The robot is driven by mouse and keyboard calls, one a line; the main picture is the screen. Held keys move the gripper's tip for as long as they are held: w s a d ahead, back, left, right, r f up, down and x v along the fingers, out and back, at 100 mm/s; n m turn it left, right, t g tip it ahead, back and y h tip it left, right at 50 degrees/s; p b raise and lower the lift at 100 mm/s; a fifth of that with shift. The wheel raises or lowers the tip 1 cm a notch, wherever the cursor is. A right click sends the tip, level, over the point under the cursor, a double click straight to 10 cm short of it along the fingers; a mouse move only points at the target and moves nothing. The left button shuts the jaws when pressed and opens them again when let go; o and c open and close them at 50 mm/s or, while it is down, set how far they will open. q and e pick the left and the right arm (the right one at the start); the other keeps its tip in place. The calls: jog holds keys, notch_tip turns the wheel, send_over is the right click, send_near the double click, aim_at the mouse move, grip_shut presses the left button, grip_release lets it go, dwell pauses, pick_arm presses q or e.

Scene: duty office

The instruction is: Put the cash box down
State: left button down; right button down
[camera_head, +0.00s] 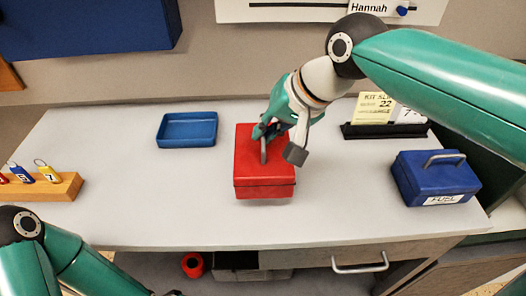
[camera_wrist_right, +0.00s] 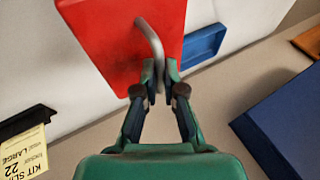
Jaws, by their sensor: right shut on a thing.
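The red cash box (camera_head: 265,180) is at the middle of the grey desk, upright, with its metal handle raised from the lid. My right gripper (camera_head: 264,136) reaches down from the upper right and is shut on the handle. In the right wrist view, the two fingers (camera_wrist_right: 155,80) close around one end of the handle of the red box (camera_wrist_right: 100,30). I cannot tell whether the box's underside touches the desk or is slightly above it. My left arm shows at the bottom left, with only a dark sliver at the frame's lower edge that may be its gripper.
A blue tray (camera_head: 187,131) lies empty behind and left of the box. A blue box (camera_head: 435,180) labelled FUEL stands at right, a black card holder (camera_head: 385,130) behind it. A wooden key rack (camera_head: 50,188) is at left.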

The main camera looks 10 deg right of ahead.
jog(key=shift+f+b, duration=0.4)
jog(key=shift+f, duration=1.9)
jog(key=shift+f, duration=0.15)
jog(key=c, duration=1.3)
grip_release()
